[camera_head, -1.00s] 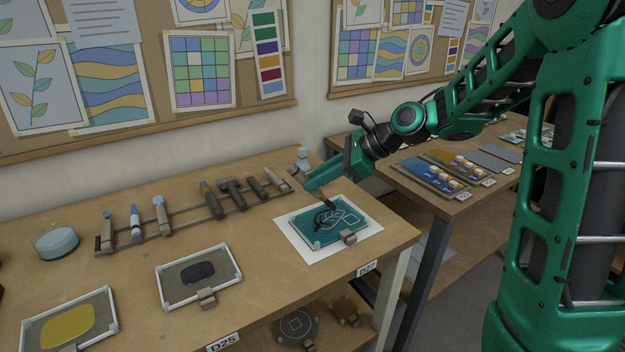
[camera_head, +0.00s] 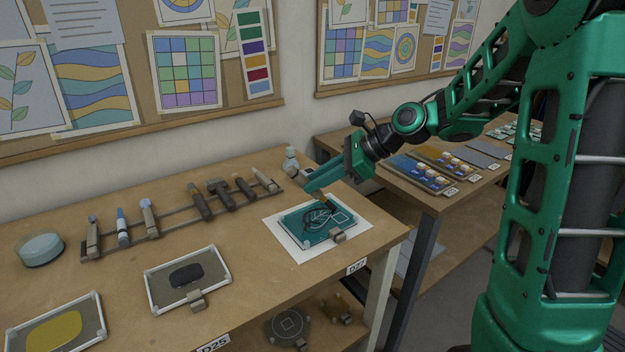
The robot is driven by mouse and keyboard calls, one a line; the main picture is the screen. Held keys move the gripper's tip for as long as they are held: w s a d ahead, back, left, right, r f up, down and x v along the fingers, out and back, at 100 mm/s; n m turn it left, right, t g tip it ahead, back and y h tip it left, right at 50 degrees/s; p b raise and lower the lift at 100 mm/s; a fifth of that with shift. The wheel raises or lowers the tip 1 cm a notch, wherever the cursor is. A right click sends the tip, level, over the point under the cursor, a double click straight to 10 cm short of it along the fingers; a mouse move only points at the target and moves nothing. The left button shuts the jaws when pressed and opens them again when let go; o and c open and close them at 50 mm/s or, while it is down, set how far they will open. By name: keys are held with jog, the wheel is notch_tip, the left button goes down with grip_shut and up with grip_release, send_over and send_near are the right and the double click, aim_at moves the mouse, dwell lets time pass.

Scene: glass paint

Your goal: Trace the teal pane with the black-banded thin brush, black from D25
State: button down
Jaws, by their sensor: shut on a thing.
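The teal pane (camera_head: 290,222) lies on a white sheet (camera_head: 272,231) near the table's right end. It carries a leaf drawing, partly dark and partly pale, and a small pale square outline at its right. My gripper (camera_head: 318,187) is above the pane's far edge, shut on a thin brush (camera_head: 325,200). The brush points down over the leaf; its band is mostly hidden, and I cannot tell whether its tip touches the glass. The black paint (camera_head: 187,275) is a dark patch in a white-framed tray (camera_head: 151,289) behind the D25 label (camera_head: 213,345).
A yellow paint tray (camera_head: 102,327) is at the lower left, and a round glass dish (camera_head: 40,249) at the left. A small clip block (camera_head: 338,236) sits at the pane's front edge. A second table (camera_head: 455,200) stands at right.

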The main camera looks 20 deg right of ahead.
jog(key=shift+s+a, duration=0.6)
jog(key=shift+s, duration=0.15)
jog(key=shift+a, duration=0.1)
jog(key=shift+s+a+f, duration=0.2)
jog(key=shift+s+a, duration=0.65)
jog(key=shift+s, duration=0.15)
jog(key=shift+s+a, duration=0.1)
jog(key=shift+a, duration=0.05)
jog(key=shift+s+a, duration=0.35)
jog(key=shift+a, duration=0.25)
jog(key=shift+a, duration=0.1)
jog(key=shift+s+a, duration=0.25)
jog(key=shift+a, duration=0.15)
